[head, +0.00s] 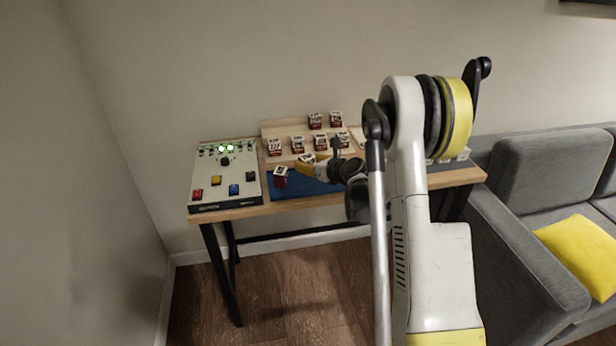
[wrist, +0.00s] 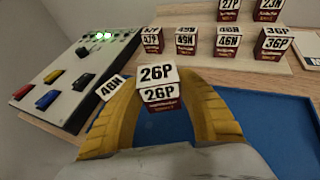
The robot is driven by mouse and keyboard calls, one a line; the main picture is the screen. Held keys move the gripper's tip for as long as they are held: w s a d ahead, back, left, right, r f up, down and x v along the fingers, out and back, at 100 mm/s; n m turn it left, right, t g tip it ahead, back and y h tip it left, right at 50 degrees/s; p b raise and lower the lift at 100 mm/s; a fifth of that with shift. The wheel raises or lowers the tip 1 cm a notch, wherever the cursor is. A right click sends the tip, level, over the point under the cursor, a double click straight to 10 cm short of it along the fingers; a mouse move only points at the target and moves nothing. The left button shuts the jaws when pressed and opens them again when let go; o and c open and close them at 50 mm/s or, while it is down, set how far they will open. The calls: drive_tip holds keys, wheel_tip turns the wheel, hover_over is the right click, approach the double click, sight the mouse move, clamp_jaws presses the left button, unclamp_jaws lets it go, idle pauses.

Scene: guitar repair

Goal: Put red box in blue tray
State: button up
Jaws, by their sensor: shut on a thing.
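My gripper (wrist: 160,98) is shut on a small box (wrist: 160,92) with a white "26P" label and a dark red lower part. The yellow fingers sit on either side of it. In the head view my gripper (head: 314,167) is over the blue tray (head: 287,191), with the held box partly hidden. The tray also shows in the wrist view (wrist: 275,118), below and to the right of the held box. Another white and red box, "48N" (wrist: 109,88), sits tilted at the tray's left side, partly hidden by the left finger; it also shows in the head view (head: 280,174).
A wooden stepped rack (head: 270,128) behind the tray holds several similar labelled boxes (wrist: 226,42). A white control panel (head: 210,177) with coloured buttons and green lights stands at the left. A grey sofa (head: 510,240) is at the right.

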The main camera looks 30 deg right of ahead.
wheel_tip(320, 180, down, 4)
drive_tip(key=shift+f+b, duration=0.1)
drive_tip(key=shift+b, duration=1)
drive_tip(key=shift+r, duration=0.2)
drive_tip(key=shift+f, duration=0.1)
drive_tip(key=o, duration=1.2)
drive_tip(key=shift+f, duration=0.1)
